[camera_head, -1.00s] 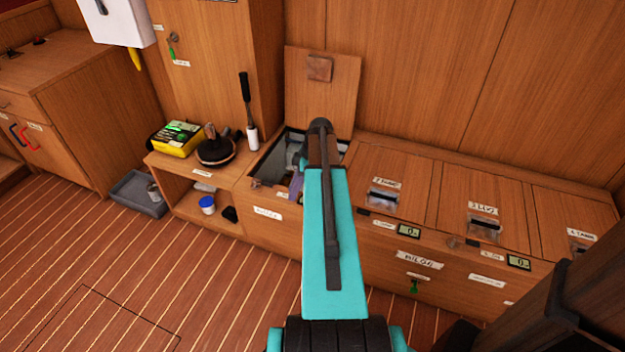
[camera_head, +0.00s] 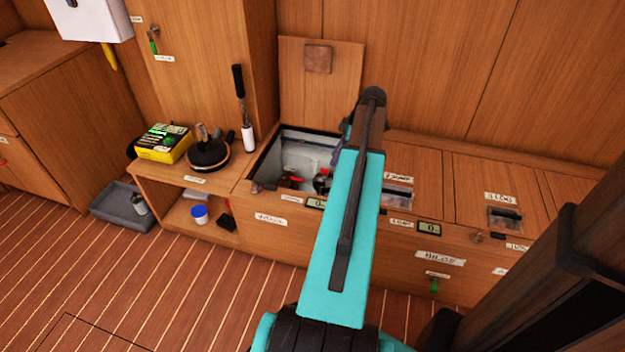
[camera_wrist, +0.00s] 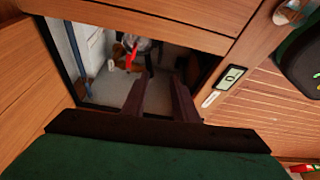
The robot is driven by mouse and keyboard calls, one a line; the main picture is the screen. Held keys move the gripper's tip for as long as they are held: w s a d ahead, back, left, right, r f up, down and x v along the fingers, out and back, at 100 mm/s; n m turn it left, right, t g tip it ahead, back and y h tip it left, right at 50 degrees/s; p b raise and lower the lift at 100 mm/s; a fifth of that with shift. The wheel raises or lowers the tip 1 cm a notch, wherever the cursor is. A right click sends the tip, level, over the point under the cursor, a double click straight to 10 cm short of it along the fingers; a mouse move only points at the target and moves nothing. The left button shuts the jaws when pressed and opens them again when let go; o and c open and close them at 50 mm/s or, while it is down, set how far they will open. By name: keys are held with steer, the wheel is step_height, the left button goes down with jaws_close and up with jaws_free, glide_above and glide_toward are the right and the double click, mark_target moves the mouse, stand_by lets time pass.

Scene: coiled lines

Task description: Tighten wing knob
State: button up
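I cannot pick out a wing knob for sure in either view. An open locker (camera_head: 305,152) in the bench shows a pale interior with a red-handled fitting (camera_head: 292,178) and a dark rounded part (camera_head: 322,182). The wrist view also shows the red handle (camera_wrist: 131,55), on metal fittings inside the locker. My gripper (camera_wrist: 157,82) points at the locker opening, with its two dark fingers apart and nothing between them. In the head view my arm hides the gripper and the locker's right side.
The locker's lid (camera_head: 318,85) stands raised against the wall. Closed lids with clear-covered handles (camera_head: 505,217) lie to the right. A yellow box (camera_head: 163,143) and a dark round-based tool (camera_head: 207,155) stand on the left shelf. A grey tray (camera_head: 125,207) sits on the floor.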

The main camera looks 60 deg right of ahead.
mark_target(319, 182)
stand_by(0.4)
steer(key=b+x, duration=0.4)
steer(key=x, duration=0.9)
steer(key=shift+w+f, duration=0.3)
jaws_close()
